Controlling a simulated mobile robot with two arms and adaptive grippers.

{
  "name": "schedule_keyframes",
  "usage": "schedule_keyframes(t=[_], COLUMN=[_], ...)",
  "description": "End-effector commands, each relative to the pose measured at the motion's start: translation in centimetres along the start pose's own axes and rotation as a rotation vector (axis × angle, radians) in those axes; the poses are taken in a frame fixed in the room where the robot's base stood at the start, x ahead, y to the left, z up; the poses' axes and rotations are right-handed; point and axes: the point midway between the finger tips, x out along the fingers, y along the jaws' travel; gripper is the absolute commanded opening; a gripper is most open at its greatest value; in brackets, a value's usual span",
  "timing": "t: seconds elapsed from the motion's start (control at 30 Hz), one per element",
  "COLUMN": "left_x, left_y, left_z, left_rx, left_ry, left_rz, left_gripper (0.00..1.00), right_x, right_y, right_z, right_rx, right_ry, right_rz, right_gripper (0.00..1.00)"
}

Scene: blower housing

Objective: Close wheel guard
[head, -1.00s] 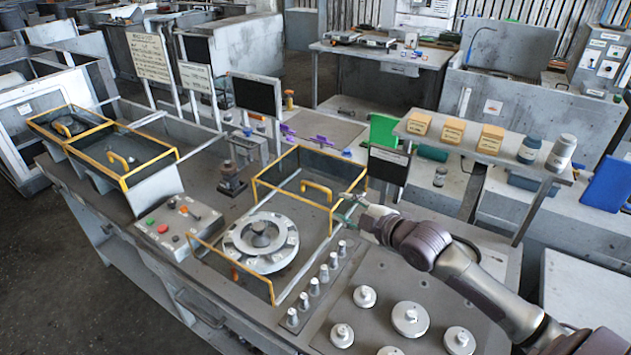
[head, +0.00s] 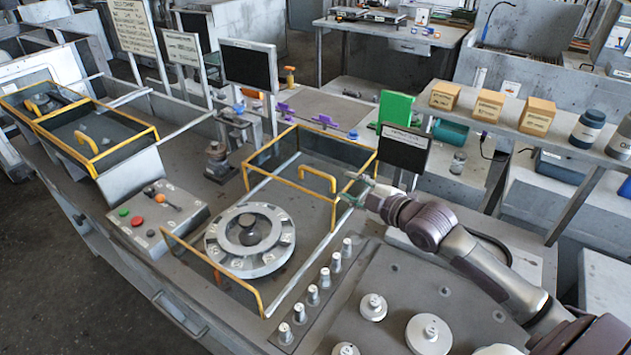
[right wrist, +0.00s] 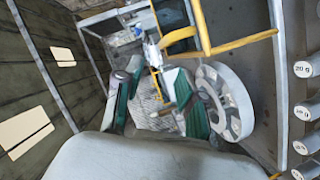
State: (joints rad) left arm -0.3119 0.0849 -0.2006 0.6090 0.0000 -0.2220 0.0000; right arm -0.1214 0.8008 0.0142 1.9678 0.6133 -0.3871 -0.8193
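The wheel guard (head: 375,163) is a clear box with a yellow frame and a curved yellow handle (head: 318,177). It stands at the back of the rails, behind the grey wheel (head: 250,240), which is uncovered from above. A yellow-framed front panel (head: 212,270) stands before the wheel. My right gripper (head: 357,190) is at the guard's right front corner in the head view, right of the handle; contact cannot be told. In the right wrist view, my right gripper (right wrist: 158,97) has its green-padded fingers apart, with the wheel (right wrist: 225,100) beside them. My left gripper is not in view.
A control box (head: 157,215) with buttons is at left. A black sign (head: 404,148) stands close behind my right gripper. A shelf with boxes (head: 487,105) is at right.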

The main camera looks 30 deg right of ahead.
Motion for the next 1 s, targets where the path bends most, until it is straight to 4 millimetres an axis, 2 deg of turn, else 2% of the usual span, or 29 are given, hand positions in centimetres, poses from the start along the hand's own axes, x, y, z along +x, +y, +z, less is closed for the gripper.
schedule_keyframes(t=[0.03, 0.07, 0.27, 0.37, 0.7, 0.83, 1.0], left_x=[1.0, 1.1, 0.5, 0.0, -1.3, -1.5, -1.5], left_y=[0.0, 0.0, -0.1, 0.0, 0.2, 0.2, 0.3], left_z=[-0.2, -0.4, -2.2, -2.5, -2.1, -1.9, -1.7], left_rx=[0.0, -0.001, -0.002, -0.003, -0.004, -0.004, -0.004], left_ry=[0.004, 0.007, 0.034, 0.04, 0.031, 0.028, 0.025], left_rz=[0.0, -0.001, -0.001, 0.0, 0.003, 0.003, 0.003], left_gripper=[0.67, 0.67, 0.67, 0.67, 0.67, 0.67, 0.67], right_x=[0.2, 0.2, 1.5, 3.1, 10.4, 12.3, 13.7], right_y=[-0.8, -0.8, -0.5, -0.4, -0.5, -0.6, -0.7], right_z=[0.5, 0.5, 0.4, 0.3, 0.3, 0.4, 0.4], right_rx=[0.0, 0.0, 0.003, 0.003, 0.004, 0.003, 0.001], right_ry=[0.0, 0.0, -0.001, 0.001, 0.0, 0.0, 0.0], right_rz=[0.0, 0.0, 0.003, 0.003, 0.003, 0.001, 0.001], right_gripper=[0.39, 0.39, 0.39, 0.39, 0.39, 0.39, 0.39])
